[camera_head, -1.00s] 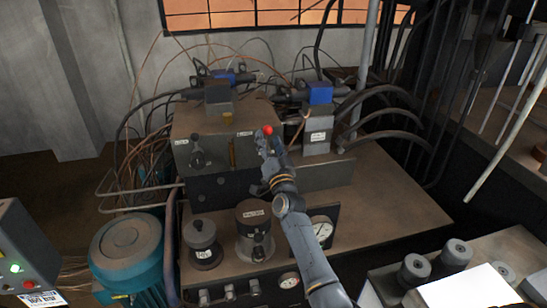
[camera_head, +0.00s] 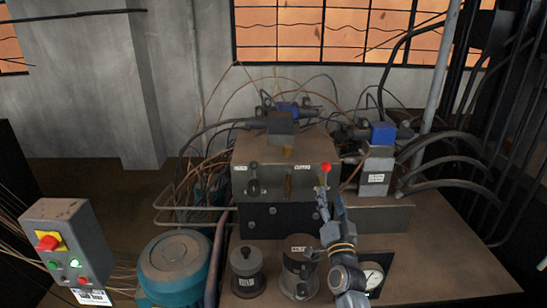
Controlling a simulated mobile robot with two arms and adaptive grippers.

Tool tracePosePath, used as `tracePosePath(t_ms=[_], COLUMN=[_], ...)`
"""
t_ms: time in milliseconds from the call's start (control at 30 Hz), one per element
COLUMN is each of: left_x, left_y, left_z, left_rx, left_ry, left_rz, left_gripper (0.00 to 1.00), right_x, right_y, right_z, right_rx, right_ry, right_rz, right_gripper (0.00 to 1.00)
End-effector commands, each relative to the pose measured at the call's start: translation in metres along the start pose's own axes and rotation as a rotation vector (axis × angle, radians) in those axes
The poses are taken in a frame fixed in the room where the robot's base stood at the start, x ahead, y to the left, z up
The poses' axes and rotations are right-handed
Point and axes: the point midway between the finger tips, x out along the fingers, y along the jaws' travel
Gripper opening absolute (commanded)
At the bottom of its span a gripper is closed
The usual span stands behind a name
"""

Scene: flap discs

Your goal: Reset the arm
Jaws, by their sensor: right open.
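My right arm comes up from the bottom of the head view, and its gripper (camera_head: 322,194) is open. Its fingertips are just below a red ball knob (camera_head: 326,168) on the front of the hydraulic valve block (camera_head: 265,150). I cannot tell whether they touch the lever under the knob. The gripper is small here and hides part of the block's front. My left gripper is not in view.
A black-handled lever (camera_head: 253,181) is left of the knob. Two dark cylinders (camera_head: 247,273) (camera_head: 298,272), a round gauge (camera_head: 372,278) and a blue motor (camera_head: 172,264) stand in front. A control box (camera_head: 68,245) with a red button is at left. Hoses crowd the right.

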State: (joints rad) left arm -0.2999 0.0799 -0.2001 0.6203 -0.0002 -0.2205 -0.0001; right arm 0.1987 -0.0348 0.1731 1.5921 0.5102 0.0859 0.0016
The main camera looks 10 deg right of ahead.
Motion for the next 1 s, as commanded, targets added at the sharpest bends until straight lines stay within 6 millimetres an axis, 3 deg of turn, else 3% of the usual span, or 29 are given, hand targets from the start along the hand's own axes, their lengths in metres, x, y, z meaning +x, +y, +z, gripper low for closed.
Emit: tracePosePath(t_ms=[167, 267, 400, 500, 600, 700, 1000], left_x=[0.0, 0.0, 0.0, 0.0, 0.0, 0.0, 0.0], left_y=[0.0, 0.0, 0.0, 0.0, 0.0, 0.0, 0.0], left_z=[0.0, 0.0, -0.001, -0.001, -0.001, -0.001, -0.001], left_rx=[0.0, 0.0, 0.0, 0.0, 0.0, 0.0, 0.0], left_ry=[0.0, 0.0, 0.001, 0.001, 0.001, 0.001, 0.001], left_rz=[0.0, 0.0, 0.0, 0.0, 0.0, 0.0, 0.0], left_gripper=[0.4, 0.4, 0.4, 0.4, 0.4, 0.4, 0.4], right_x=[-0.02, -0.059, -0.149, -0.219, -0.275, -0.316, -0.406], right_y=[-0.004, -0.01, -0.01, -0.003, 0.005, 0.011, 0.023], right_z=[0.022, 0.056, 0.104, 0.122, 0.125, 0.121, 0.096], right_rx=[-0.055, -0.146, -0.313, -0.422, -0.5, -0.554, -0.658], right_ry=[-0.119, -0.313, -0.67, -0.907, -1.082, -1.209, -1.474], right_rz=[-0.023, -0.052, -0.072, -0.061, -0.039, -0.015, 0.053], right_gripper=[0.52, 0.52, 0.52, 0.52, 0.52, 0.52, 0.52])
